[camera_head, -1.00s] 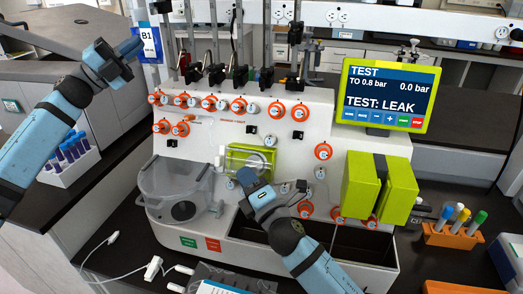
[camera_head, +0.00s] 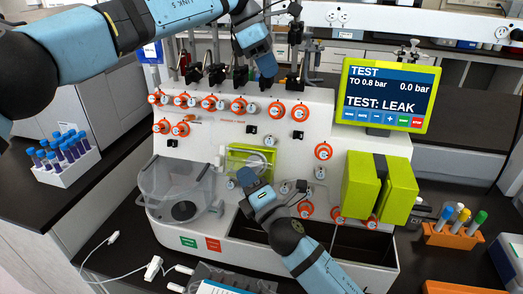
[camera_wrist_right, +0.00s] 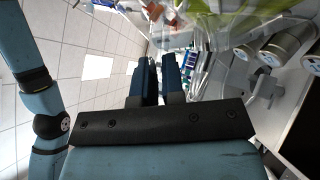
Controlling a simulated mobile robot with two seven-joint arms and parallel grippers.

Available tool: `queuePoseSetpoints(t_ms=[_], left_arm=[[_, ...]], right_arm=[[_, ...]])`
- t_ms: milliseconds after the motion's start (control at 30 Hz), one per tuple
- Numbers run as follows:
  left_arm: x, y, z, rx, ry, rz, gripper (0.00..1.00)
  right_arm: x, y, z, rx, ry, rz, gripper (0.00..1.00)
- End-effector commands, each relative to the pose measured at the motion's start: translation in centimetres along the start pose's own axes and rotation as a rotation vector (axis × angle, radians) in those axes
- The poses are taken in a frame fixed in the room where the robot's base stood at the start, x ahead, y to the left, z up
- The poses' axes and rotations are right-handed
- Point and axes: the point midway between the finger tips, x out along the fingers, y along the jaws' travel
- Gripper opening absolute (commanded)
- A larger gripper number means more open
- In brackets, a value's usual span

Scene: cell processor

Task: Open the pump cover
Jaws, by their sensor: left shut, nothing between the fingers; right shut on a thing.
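The pump (camera_head: 236,160) has a yellow-green frame with a clear cover (camera_head: 262,153) and sits on the front of the white cell processor (camera_head: 225,240). My right gripper (camera_head: 245,178) is at the lower edge of the pump and shut on the cover; its fingers hide the contact point. In the right wrist view my gripper's dark fingers (camera_wrist_right: 159,75) point towards clear material, and the grip itself is hard to make out. My left gripper (camera_head: 268,72) is shut and empty, pointing down near the top edge of the processor, above the pump.
A screen (camera_head: 387,95) reads TEST: LEAK. A clear container (camera_head: 177,190) stands left of the pump, and yellow-green blocks (camera_head: 378,187) are to its right. Orange-ringed knobs (camera_head: 238,104) line the panel. Tube racks stand at the left (camera_head: 65,170) and right (camera_head: 452,235).

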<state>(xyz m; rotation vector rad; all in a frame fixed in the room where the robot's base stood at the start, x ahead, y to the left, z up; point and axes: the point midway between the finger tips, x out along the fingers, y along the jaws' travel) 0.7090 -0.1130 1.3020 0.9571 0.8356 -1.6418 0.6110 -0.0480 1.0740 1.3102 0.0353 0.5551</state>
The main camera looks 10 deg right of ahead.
Motion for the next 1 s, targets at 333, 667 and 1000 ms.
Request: queuePoseSetpoints(t_ms=[333, 667, 1000], left_arm=[[6.8, -1.1, -3.8, 0.085, 0.396, -0.188, 0.0], [10.1, -2.1, -6.0, 0.092, 0.489, -0.254, 0.0], [15.2, -3.5, -8.7, 0.091, 0.486, -0.252, 0.0]], right_arm=[[0.0, 0.0, 0.0, 0.0, 0.0, 0.0, 0.0], [0.0, 0.0, 0.0, 0.0, 0.0, 0.0, 0.0], [0.0, 0.0, 0.0, 0.0, 0.0, 0.0, 0.0]])
